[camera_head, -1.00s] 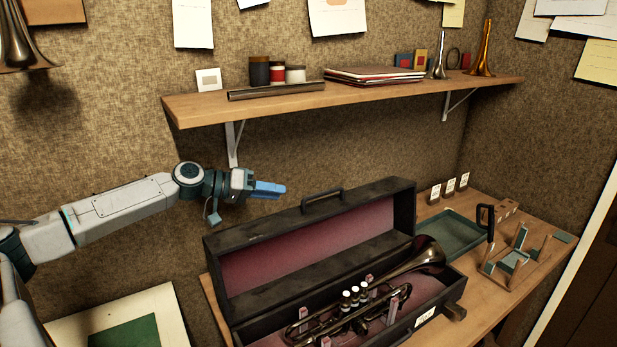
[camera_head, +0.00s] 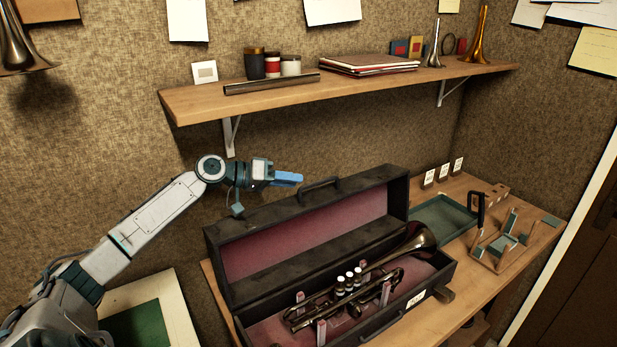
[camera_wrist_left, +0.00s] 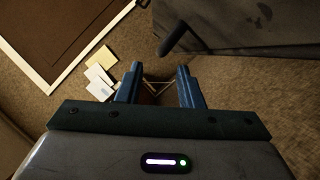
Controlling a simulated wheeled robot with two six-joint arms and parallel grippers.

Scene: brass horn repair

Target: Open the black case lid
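The black case (camera_head: 350,332) stands on the wooden bench with its lid (camera_head: 296,258) raised and leaning back, its pink-red lining showing. A dark handle (camera_head: 319,189) sits on the lid's top edge. A brass trumpet (camera_head: 352,284) lies in the case on small pink supports. My left gripper (camera_head: 289,179) is above and left of the lid's handle, apart from it. In the left wrist view my left gripper (camera_wrist_left: 160,84) has its blue fingers apart with nothing between them; a dark handle and grey-black surface show beyond it. My right gripper is not in view.
A wall shelf (camera_head: 350,91) with jars, folders and small horns runs above the lid. A green tray (camera_head: 443,220) and a wooden stand (camera_head: 506,250) sit on the bench right of the case. A green-centred board (camera_head: 180,300) is at lower left.

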